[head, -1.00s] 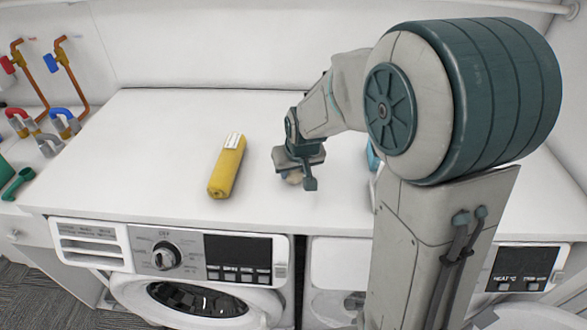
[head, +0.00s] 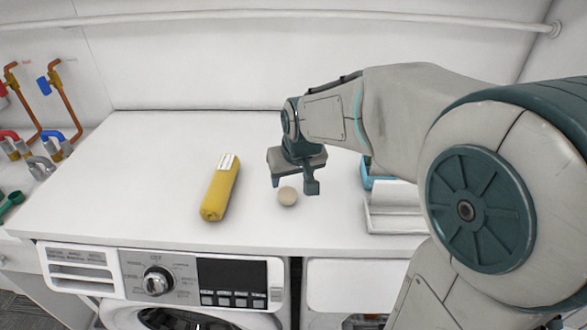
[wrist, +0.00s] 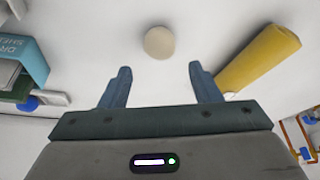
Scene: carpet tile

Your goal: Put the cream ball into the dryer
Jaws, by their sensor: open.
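The cream ball (head: 287,196) rests on the white countertop, and it also shows in the wrist view (wrist: 159,43), beyond the fingertips and roughly centred between them. My gripper (head: 293,187) is open and empty just above and behind the ball in the head view; its spread fingers show in the wrist view (wrist: 157,75). I cannot tell whether a finger touches the ball in the head view; in the wrist view they are apart. A front-loading machine (head: 185,275) with a dial and dark display stands under the counter. Whether it is the dryer is not clear.
A yellow roll (head: 219,190) with a white label lies left of the ball. A blue box (head: 372,172) and a white object (head: 393,208) sit to the right, partly behind my arm. Pipes with red and blue valves (head: 43,82) are at far left.

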